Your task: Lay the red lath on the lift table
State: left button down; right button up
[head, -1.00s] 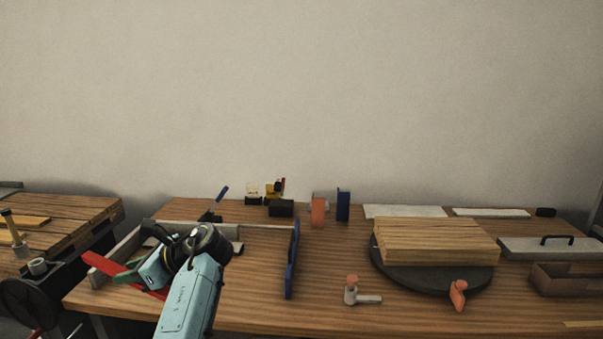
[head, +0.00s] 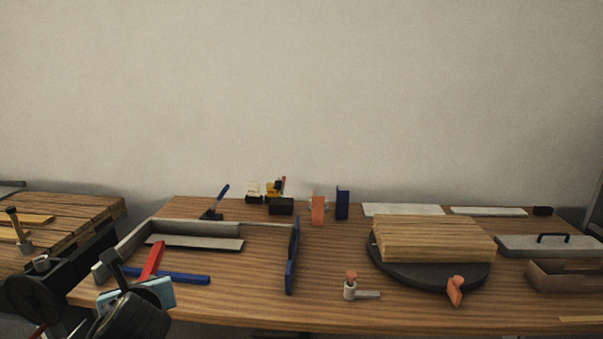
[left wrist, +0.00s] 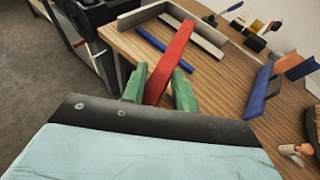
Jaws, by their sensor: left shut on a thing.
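The red lath (left wrist: 173,58) is clamped between the green fingers of my left gripper (left wrist: 158,90) in the left wrist view. It points forward, away from the wrist, over the bench's left end. In the head view the red lath (head: 152,261) shows in part above my dark wrist, which hides its lower end. My right gripper is not in view.
A grey L-shaped fence (head: 200,229) and a blue upright plate (head: 292,258) border the bench's left part. A dark round plate (head: 400,274) bears stacked boards at the right. Bare bench (head: 250,305) lies in front. Small tools stand at the back.

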pick_arm(q)
jog(key=s+d+f+m+t+h, duration=0.2)
jog(key=s+d+f+m+h, duration=0.2)
jog(key=s+d+m+h, duration=0.45)
jog(key=f+b, duration=0.1)
jog(key=b, duration=0.1)
jog(key=f+n+y+b, duration=0.1)
jog(key=f, duration=0.1)
jog(key=d+f+n+b, duration=0.1)
jog(key=f+b, duration=0.1)
jog(key=shift+s+d+f+n+y+b, duration=0.1)
jog(key=shift+s+f+n+y+b, duration=0.15)
jog(key=shift+s+y+b, duration=0.1)
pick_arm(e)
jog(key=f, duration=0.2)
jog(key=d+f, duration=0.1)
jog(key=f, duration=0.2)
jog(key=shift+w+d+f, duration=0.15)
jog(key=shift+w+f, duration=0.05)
